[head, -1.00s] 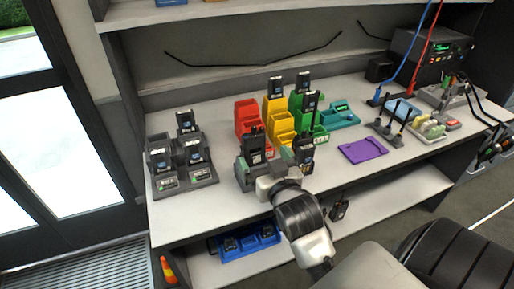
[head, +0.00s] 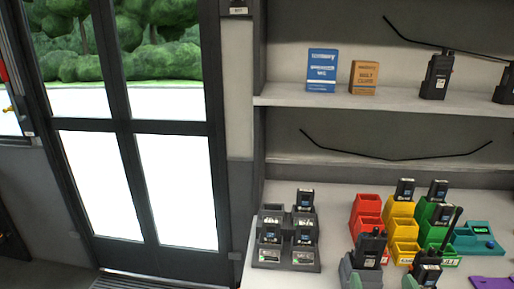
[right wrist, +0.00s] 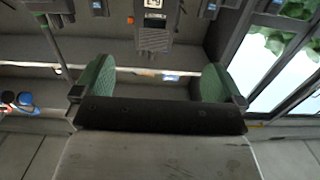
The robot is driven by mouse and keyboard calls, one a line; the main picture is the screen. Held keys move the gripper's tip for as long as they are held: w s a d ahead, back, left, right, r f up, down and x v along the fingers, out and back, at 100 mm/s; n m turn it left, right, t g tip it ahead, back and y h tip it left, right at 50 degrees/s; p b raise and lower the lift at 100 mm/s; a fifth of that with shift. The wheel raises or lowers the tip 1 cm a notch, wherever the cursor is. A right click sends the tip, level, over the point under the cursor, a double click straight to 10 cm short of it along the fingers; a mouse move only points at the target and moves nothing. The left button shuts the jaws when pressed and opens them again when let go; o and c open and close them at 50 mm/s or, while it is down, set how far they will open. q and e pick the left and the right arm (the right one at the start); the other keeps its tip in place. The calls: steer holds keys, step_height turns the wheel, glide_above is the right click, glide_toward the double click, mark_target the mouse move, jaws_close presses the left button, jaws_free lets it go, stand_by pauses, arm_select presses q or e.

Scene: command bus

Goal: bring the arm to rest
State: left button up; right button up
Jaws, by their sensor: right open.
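My right gripper (head: 378,279) shows only as grey-green fingertips at the bottom edge of the head view; the rest of the arm is out of frame. In the right wrist view my right gripper (right wrist: 156,82) is open, its two green pads wide apart with nothing between them. A black radio (head: 369,247) with an antenna stands close beyond the fingertips in the head view, and another radio (head: 427,270) is to its right. I cannot tell whether the fingers touch either. My left gripper is in neither current view.
A grey charger rack (head: 287,256) with several radios stands on the bench at left. Red (head: 365,209), yellow (head: 402,230) and green bins (head: 434,236) and a teal tray (head: 478,240) are to the right. A shelf (head: 400,103) holds boxes and radios. A glazed door is left.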

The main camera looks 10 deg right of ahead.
steer(key=s+a+f+n+g+y, duration=0.2)
steer(key=s+a+f+g, duration=0.2)
steer(key=s+f+g, duration=0.35)
steer(key=s+a+f+n+g+y, duration=0.2)
steer(key=s+a+f+g, duration=0.2)
steer(key=s+f+g, duration=0.35)
step_height(320, 180, down, 26)
steer(key=s+p, duration=0.2)
steer(key=s+d+f+n+g+p, duration=0.1)
steer(key=s+d+f, duration=0.1)
steer(key=s+f, duration=1.2)
steer(key=shift+s+d+f, duration=0.25)
steer(key=shift+s+d, duration=0.05)
steer(key=shift+s, duration=0.85)
